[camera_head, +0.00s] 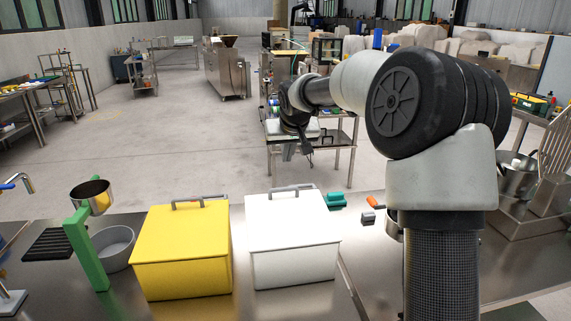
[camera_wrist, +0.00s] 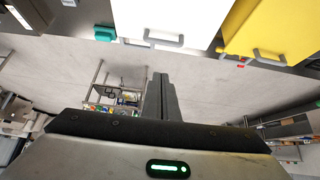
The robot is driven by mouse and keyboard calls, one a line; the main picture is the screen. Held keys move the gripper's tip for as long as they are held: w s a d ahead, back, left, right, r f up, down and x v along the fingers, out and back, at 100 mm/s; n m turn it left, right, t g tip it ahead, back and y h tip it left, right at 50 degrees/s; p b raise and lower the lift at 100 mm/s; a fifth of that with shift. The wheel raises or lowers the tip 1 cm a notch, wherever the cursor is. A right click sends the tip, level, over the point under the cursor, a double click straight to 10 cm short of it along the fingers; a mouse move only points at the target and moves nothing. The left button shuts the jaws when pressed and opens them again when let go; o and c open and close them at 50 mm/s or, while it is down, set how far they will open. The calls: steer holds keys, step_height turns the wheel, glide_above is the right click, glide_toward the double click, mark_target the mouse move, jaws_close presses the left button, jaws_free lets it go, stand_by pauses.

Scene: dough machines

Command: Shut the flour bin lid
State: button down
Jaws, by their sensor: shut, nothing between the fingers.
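Two lidded bins stand side by side on the steel table, a yellow bin (camera_head: 185,265) and a white bin (camera_head: 293,262). I cannot tell from any label which one is the flour bin. Both lids lie flat on their bins and look shut, each with a grey handle at its far edge, the white bin's handle (camera_head: 292,188) and the yellow bin's handle (camera_head: 200,201). My gripper (camera_head: 307,152) is shut and empty, in the air beyond the white bin's far edge. In the wrist view, its closed fingers (camera_wrist: 160,88) point towards the white bin (camera_wrist: 180,12), apart from it.
A green stand with a steel cup (camera_head: 92,194) and a grey bowl (camera_head: 113,246) are left of the yellow bin. A teal item (camera_head: 335,199) and an orange-handled tool (camera_head: 378,203) lie right of the white bin. Open floor (camera_head: 180,130) lies beyond the table.

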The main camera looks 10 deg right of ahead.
glide_above(285, 200)
step_height(285, 200, down, 7)
step_height(285, 200, down, 3)
steer(key=shift+s+r, duration=0.15)
steer(key=shift+s+f, duration=0.1)
steer(key=shift+f, duration=0.55)
steer(key=shift+p, duration=0.3)
steer(key=shift+f+g+p, duration=0.3)
steer(key=shift+f, duration=0.45)
steer(key=shift+w+r+p, duration=0.2)
steer(key=shift+r+p, duration=0.1)
steer(key=shift+r, duration=0.2)
steer(key=w+r+v, duration=0.1)
steer(key=v, duration=1.1)
steer(key=shift+w+r, duration=0.25)
steer(key=shift+w, duration=0.1)
